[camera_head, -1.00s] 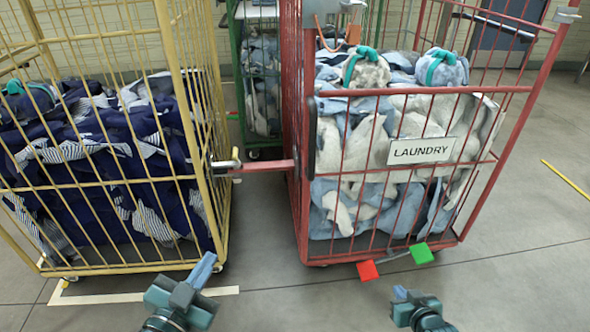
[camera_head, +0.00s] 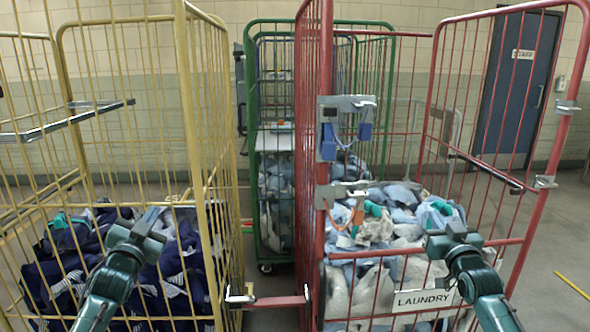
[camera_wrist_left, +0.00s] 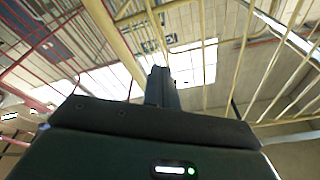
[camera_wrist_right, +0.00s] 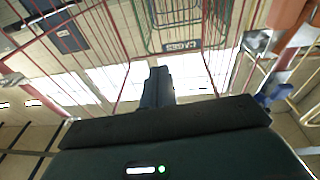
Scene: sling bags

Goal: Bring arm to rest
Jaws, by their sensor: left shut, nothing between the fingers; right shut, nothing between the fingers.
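My left gripper (camera_head: 148,222) is raised in front of the yellow cage cart (camera_head: 188,110) in the head view, pointing up. Its fingers are shut and empty, and they also show in the left wrist view (camera_wrist_left: 161,82). My right gripper (camera_head: 449,232) is raised in front of the red cage cart (camera_head: 327,200). It is shut and empty as well, with its closed fingers in the right wrist view (camera_wrist_right: 157,82). Both wrist views look upward past cage bars.
The yellow cart holds dark blue bags (camera_head: 180,285). The red cart holds grey and light blue bags (camera_head: 395,225) and bears a LAUNDRY sign (camera_head: 424,298). A red bar (camera_head: 280,301) spans between the carts. A green cage cart (camera_head: 250,150) stands behind. A blue door (camera_head: 519,90) is at the back right.

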